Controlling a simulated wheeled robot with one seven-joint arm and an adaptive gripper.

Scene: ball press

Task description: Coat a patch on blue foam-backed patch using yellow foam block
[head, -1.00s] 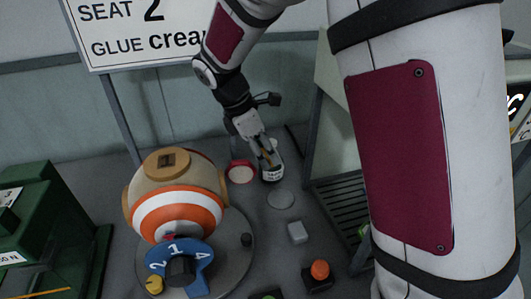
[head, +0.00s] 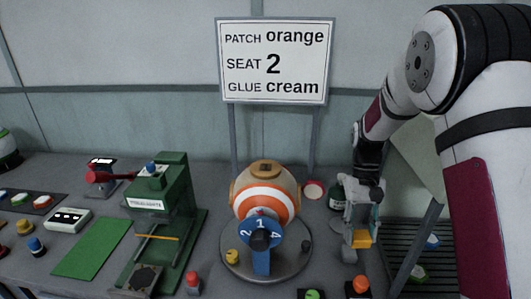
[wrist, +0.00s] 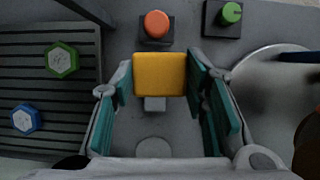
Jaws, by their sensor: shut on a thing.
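My gripper (wrist: 163,85) is shut on the yellow foam block (wrist: 160,74), which sits between its teal finger pads in the wrist view. In the head view the block (head: 361,240) shows low between the fingers, above the table. A blue hexagonal piece (wrist: 26,119) with a pale centre lies on a dark slatted rack, left of the gripper in the wrist view; it also shows in the head view (head: 433,240). Whether it is foam-backed I cannot tell. The block's underside is hidden. A dark jar (head: 336,196) stands behind my gripper in the head view, partly hidden.
A green hexagonal piece (wrist: 61,60) shares the slatted rack (wrist: 60,92). An orange knob (wrist: 157,24) and a green knob (wrist: 231,13) stand near the block. An orange-striped ball (head: 265,203) sits on a round base. A green press (head: 165,220) stands left. A sign (head: 274,62) stands behind.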

